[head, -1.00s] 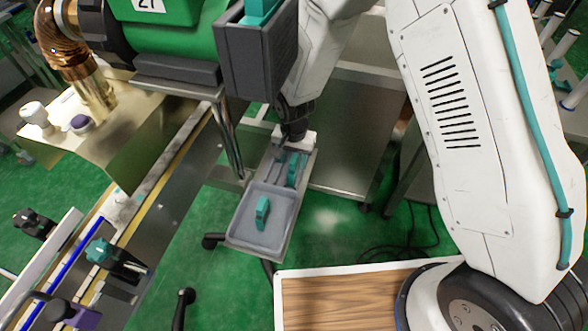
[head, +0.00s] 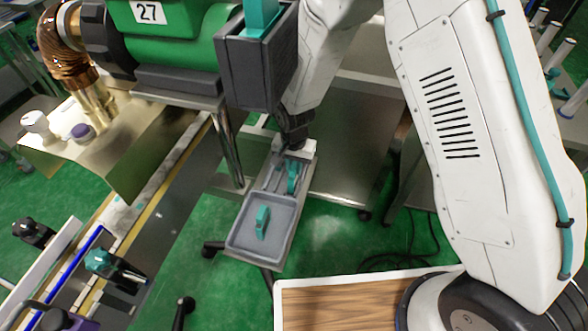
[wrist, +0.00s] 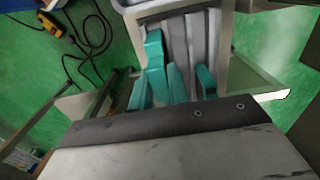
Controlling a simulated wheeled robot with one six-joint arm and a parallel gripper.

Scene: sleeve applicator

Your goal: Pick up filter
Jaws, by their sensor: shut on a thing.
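My gripper (head: 291,178) is over the back part of a narrow stand that holds a grey tray (head: 234,243). In the wrist view, its teal fingers (wrist: 188,82) reach down at a grey ribbed piece (wrist: 193,38). A teal upright piece (wrist: 155,50) stands beside and partly behind the fingers. I take the thing in my jaws to be the filter, but the fingers and wrist hide most of it.
A green machine marked 27 (head: 170,40) with a dark grey box (head: 262,65) overhangs close to the left of my arm. A metal bench (head: 350,160) stands at the right. A wooden-topped surface (head: 340,302) lies in front. Cables (head: 410,255) lie on the green floor.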

